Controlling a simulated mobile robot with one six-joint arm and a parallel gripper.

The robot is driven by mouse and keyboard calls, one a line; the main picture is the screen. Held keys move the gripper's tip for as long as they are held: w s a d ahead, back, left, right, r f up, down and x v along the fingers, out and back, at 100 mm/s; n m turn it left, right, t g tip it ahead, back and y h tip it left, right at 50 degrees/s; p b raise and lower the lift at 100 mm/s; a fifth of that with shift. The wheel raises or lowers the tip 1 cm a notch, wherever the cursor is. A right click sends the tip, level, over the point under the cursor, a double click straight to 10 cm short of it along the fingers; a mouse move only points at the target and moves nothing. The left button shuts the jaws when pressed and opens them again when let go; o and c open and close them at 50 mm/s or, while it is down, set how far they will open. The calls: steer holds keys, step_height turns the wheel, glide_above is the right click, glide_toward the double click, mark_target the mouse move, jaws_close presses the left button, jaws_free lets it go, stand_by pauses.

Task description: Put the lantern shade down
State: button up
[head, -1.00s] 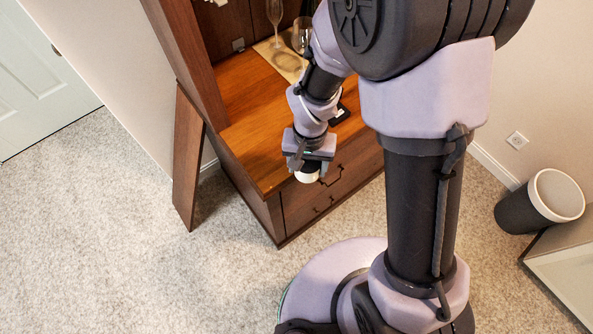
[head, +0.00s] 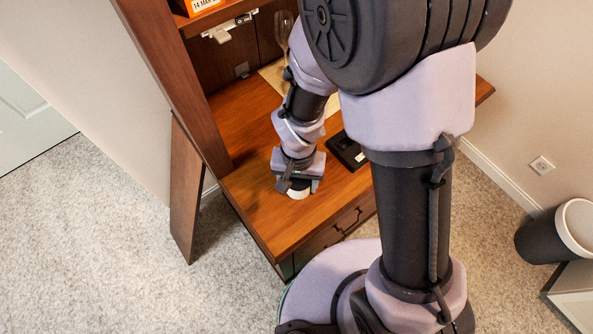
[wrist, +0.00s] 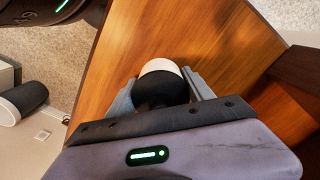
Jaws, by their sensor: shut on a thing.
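My gripper (head: 298,190) is over the left front part of the wooden hutch counter (head: 270,222). It is shut on the lantern shade (head: 298,194), of which only a pale rounded bit shows below the fingers in the head view. In the wrist view the shade (wrist: 161,67) has a white band at its far side and a dark face between the two grey fingers. Wood lies right behind it there. I cannot tell whether the shade touches the counter.
A black flat object (head: 346,150) lies on the counter to the right of my gripper. A stemmed glass (head: 284,30) stands farther back on a pale mat (head: 272,75). The hutch's left side panel (head: 178,85) rises beside the counter. Bare counter lies left of and in front of my gripper.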

steer(key=shift+w, duration=0.15)
steer(key=shift+c, duration=0.7)
steer(key=shift+s+f, duration=0.1)
steer(key=shift+s, duration=0.1)
steer(key=o, duration=1.5)
step_height(320, 180, up, 12)
steer(key=p, duration=0.6)
steer(key=shift+r+p, duration=0.2)
steer(key=shift+p, duration=0.15)
steer(key=s+d+r+m+t, duration=0.1)
steer(key=s+d+r+t, duration=0.1)
steer(key=r, duration=0.5)
steer(key=s+d+r+t+y, duration=0.1)
steer(key=s+d+r+t, duration=0.1)
steer(key=d+r, duration=0.2)
steer(key=s+d+r+m+t+y, duration=0.1)
steer(key=s+d+r, duration=0.1)
steer(key=r, duration=0.8)
steer(key=shift+s+d+r+m+t, duration=0.3)
steer(key=shift+s+d+t, duration=0.1)
steer(key=shift+d, duration=0.15)
